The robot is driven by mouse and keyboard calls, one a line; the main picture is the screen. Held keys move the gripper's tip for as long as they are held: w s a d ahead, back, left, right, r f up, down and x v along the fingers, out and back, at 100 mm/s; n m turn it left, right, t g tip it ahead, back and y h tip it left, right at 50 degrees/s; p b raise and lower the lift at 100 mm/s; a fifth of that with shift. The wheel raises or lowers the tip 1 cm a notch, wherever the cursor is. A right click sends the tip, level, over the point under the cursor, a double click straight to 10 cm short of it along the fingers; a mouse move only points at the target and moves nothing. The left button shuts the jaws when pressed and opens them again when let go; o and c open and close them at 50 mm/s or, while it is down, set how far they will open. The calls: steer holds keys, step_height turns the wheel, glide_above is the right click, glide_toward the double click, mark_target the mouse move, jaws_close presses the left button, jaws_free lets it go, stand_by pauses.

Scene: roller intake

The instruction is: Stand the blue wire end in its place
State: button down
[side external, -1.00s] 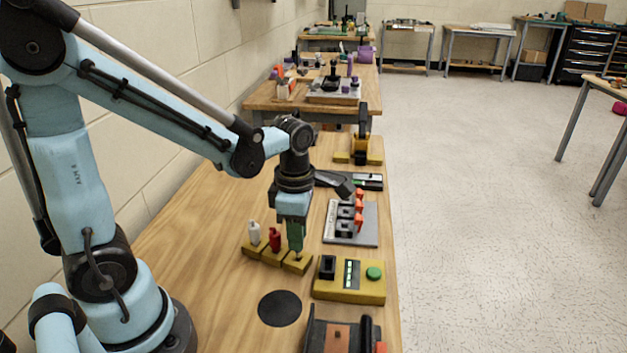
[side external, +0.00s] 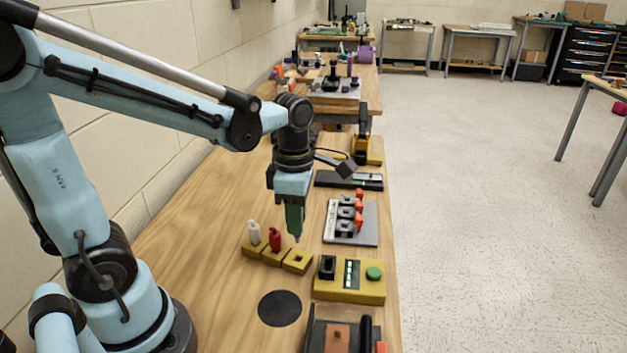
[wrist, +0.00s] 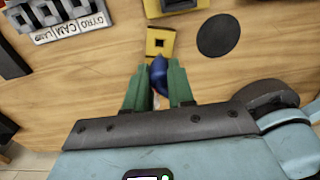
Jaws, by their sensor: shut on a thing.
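My gripper (side external: 296,236) is a pair of green fingers, pointing down just above the yellow block with a square hole (side external: 297,260). In the wrist view my gripper (wrist: 160,90) is shut on the blue wire end (wrist: 158,74), which sticks out beyond the fingertips towards the yellow block (wrist: 161,42). The block's square hole is dark and empty. The wire end is apart from the block in the side view, where the fingers mostly hide it. Its lower part between the fingers is hidden.
A white piece (side external: 254,232) and a red piece (side external: 274,239) stand in neighbouring yellow blocks on the left. A yellow box with a green button (side external: 374,273) is close on the right. A labelled grey panel (side external: 366,224) lies behind it. A black disc (side external: 280,308) lies in front.

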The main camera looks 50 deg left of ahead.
steer(key=w+a+r+m, duration=0.15)
steer(key=w+a, duration=0.25)
steer(key=w, duration=0.6)
steer(key=w+a+r+m, duration=0.15)
steer(key=w+a, duration=0.25)
steer(key=w, duration=0.6)
steer(key=shift+n, duration=0.4)
steer(key=shift+w+a+f, duration=0.15)
steer(key=shift+f, duration=2.45)
steer(key=shift+f, duration=1.35)
steer(key=c, duration=1.3)
jaws_free()
steer(key=shift+r, duration=0.1)
